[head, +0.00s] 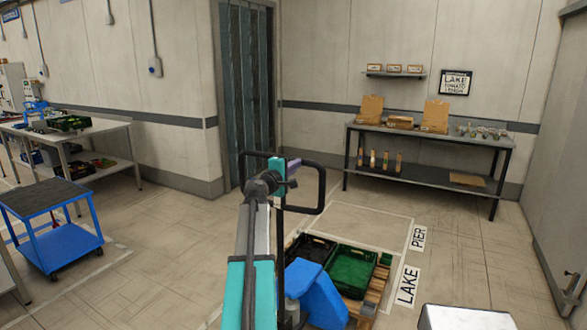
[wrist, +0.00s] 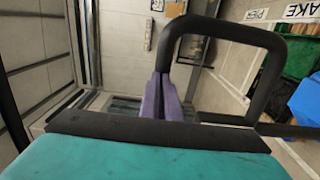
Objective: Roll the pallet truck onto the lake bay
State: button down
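The pallet truck (head: 318,296) is blue, with a tall black loop handle (head: 322,190). It carries a wooden pallet (head: 375,297) with a black crate (head: 311,248) and a green crate (head: 351,268). My gripper (head: 292,166), with purple fingers, is at the top of the handle. In the wrist view the fingers (wrist: 158,98) look closed on the handle bar (wrist: 240,27).
A dark table (head: 425,170) with cardboard bags stands beyond the bay. A strip curtain doorway (head: 247,90) is at the back. A blue cart (head: 50,228) and a workbench (head: 112,130) stand at left. Floor between cart and bay is clear. A grey door is at far right.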

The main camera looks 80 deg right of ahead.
jog(key=shift+b+x, duration=0.3)
jog(key=shift+x, duration=2.75)
jog(key=shift+b+x, duration=1.45)
jog(key=shift+x, duration=5)
jog(key=b+v, duration=0.1)
jog(key=v, duration=0.9)
jog(key=shift+b, duration=0.3)
jog(key=shift+w+a+f, duration=0.1)
jog(key=shift+w+f, duration=0.05)
